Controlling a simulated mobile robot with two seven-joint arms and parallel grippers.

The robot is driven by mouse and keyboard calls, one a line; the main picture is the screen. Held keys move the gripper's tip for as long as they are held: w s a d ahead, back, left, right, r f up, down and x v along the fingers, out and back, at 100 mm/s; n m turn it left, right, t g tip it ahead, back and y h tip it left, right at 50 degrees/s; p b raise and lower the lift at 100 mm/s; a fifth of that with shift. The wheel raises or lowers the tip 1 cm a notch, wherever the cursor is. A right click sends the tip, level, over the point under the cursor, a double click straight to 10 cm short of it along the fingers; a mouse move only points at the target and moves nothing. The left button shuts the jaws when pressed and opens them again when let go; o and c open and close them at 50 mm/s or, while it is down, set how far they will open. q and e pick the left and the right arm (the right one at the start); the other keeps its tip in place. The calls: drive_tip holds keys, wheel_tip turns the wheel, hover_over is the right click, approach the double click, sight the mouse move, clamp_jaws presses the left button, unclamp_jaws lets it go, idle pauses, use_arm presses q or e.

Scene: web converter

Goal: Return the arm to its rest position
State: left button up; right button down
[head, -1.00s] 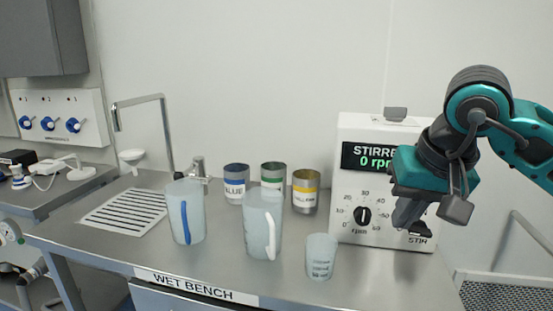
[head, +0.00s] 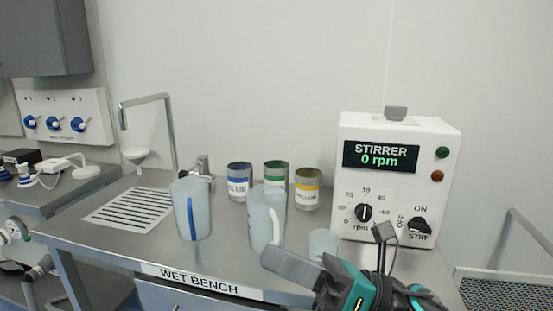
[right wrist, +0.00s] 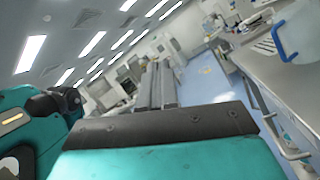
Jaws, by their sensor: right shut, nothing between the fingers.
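My right gripper (head: 288,265) is low at the front of the bench in the head view. Its fingers are shut and empty and point left, in front of the small beaker (head: 324,243) and below the white-handled jug (head: 262,222). It hides the lower part of the beaker. The teal wrist lies at the bottom edge of the picture. My left gripper is not in view.
The stirrer box (head: 392,180) reads 0 rpm at the bench's right. A blue-handled jug (head: 191,208) stands left; it seems to show in the right wrist view (right wrist: 303,32). Blue, green and yellow labelled cans (head: 307,190) stand behind. The sink drainer (head: 130,207) is clear.

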drive_tip(key=w+d+f+m+t+h, duration=0.2)
drive_tip(key=d+f+m+t+h, duration=0.45)
drive_tip(key=m, duration=0.85)
drive_tip(key=w+d+f+m+t+h, duration=0.2)
drive_tip(key=d+f+m+t+h, duration=0.2)
drive_tip(key=f+m+t+h, duration=0.75)
drive_tip(key=s+d+f+m+g+h, duration=0.1)
drive_tip(key=s+d+f+m+g, duration=0.2)
drive_tip(key=f+m, duration=0.6)
drive_tip(key=s+d+f+m+g, duration=0.3)
drive_tip(key=s+f+m+g, duration=0.5)
drive_tip(key=s+f, duration=0.1)
drive_tip(key=shift+s+d+f+m+h, duration=0.2)
drive_tip(key=shift+s+m+h, duration=0.2)
drive_tip(key=shift+s, duration=0.2)
drive_tip(key=c, duration=1.9)
unclamp_jaws()
